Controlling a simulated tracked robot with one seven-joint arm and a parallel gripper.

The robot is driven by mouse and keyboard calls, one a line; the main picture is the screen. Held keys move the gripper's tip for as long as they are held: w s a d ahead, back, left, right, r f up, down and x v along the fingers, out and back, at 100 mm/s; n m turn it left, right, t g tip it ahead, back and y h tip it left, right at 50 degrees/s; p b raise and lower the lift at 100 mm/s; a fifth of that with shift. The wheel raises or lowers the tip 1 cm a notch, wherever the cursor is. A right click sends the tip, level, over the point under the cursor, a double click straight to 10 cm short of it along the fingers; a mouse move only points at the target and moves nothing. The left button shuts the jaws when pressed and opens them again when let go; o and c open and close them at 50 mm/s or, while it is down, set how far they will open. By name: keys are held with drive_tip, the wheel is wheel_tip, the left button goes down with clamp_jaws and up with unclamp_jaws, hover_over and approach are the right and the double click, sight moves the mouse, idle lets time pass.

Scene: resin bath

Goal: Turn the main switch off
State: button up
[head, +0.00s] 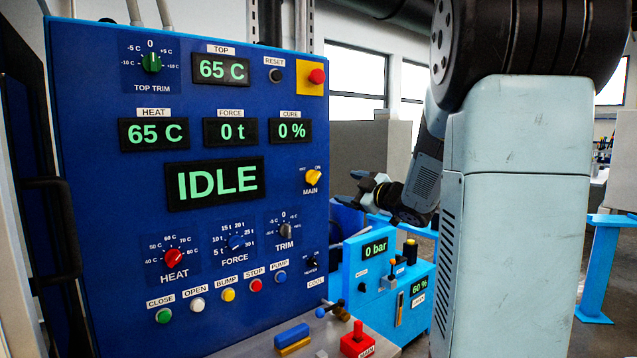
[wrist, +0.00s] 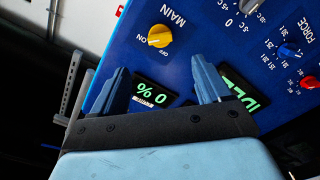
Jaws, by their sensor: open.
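The main switch is a yellow rotary knob (head: 313,177) on the right side of the blue control panel (head: 110,75), above the label MAIN. Its pointer appears turned toward ON, at its upper right in the head view. The wrist view shows the knob (wrist: 159,36) beyond my fingertips, roughly centred between them, with ON and OFF printed beside it. My gripper (head: 352,188) is open and empty, to the right of the knob in the head view. In the wrist view my gripper (wrist: 160,64) has both fingers spread, apart from the knob.
The display (head: 213,184) reads IDLE. A red button on a yellow plate (head: 317,76) sits above the switch, and the TRIM knob (head: 285,230) below it. A blue pump unit (head: 375,270) stands at the lower right.

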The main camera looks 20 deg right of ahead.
sight(314, 178)
drive_tip(key=x, duration=1.3)
drive_tip(key=shift+w+a+f, duration=0.1)
drive_tip(key=shift+w, duration=0.15)
drive_tip(key=shift+c, duration=0.2)
drive_tip(key=c, duration=1)
